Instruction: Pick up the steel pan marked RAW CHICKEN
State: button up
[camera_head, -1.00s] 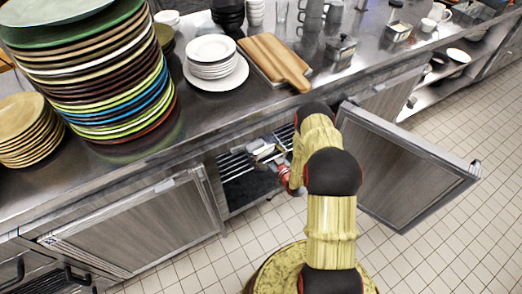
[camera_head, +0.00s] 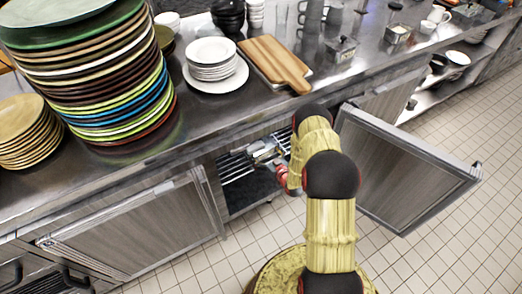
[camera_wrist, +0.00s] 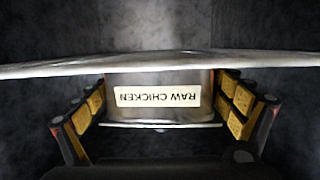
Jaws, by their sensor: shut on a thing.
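The steel pan (camera_wrist: 160,81) shows in the wrist view with a white label reading RAW CHICKEN, upside down in that picture. My gripper (camera_wrist: 161,103) has a yellow-padded finger on each side of the pan and is shut on it. A pale metal rim crosses the wrist picture above the label. In the head view my gripper (camera_head: 270,155) is at the mouth of the open cabinet under the counter, with bright metal at it. The label cannot be read there, and my arm hides part of the opening.
A wire rack (camera_head: 235,168) is inside the cabinet. The open cabinet door (camera_head: 405,170) stands just right of my arm. The steel counter (camera_head: 205,125) overhangs the opening and bears plate stacks and a wooden board (camera_head: 272,62). The tiled floor (camera_head: 215,265) in front is clear.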

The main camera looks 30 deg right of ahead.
jog(key=shift+c, duration=1.2)
jog(key=shift+r, duration=0.15)
